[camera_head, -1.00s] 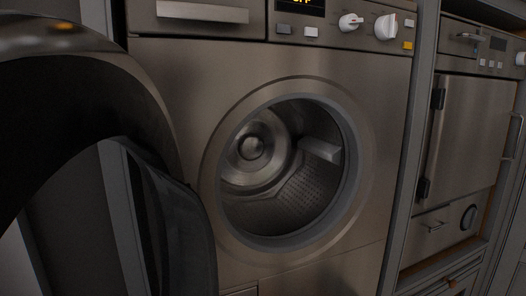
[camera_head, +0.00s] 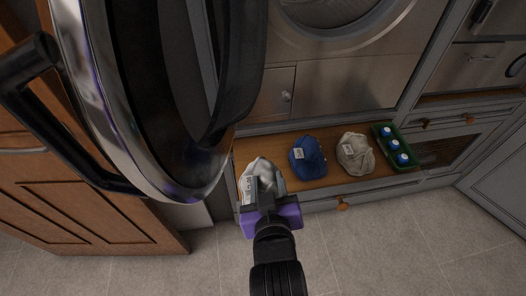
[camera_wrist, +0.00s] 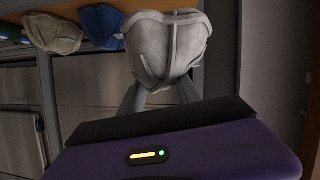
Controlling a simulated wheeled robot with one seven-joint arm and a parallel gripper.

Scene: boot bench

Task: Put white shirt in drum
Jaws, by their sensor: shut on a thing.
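The white shirt (camera_head: 262,170) is a crumpled pale bundle at the left end of the wooden shelf in the head view. My gripper (camera_head: 265,188) is shut on its near side. In the wrist view the white shirt (camera_wrist: 165,42) is bunched beyond the fingers of my gripper (camera_wrist: 162,86), which reach its edge. The fingertips are partly hidden by the cloth. The washer's drum opening (camera_head: 345,12) shows only its lower part at the top of the head view. The round washer door (camera_head: 150,100) stands open at the left.
A blue bundle (camera_head: 307,158), a beige bundle (camera_head: 355,153) and a green crate (camera_head: 397,146) with blue-capped bottles stand along the shelf (camera_head: 330,184). A brown wooden door (camera_head: 100,205) is at the left. The tiled floor (camera_head: 370,245) in front is clear.

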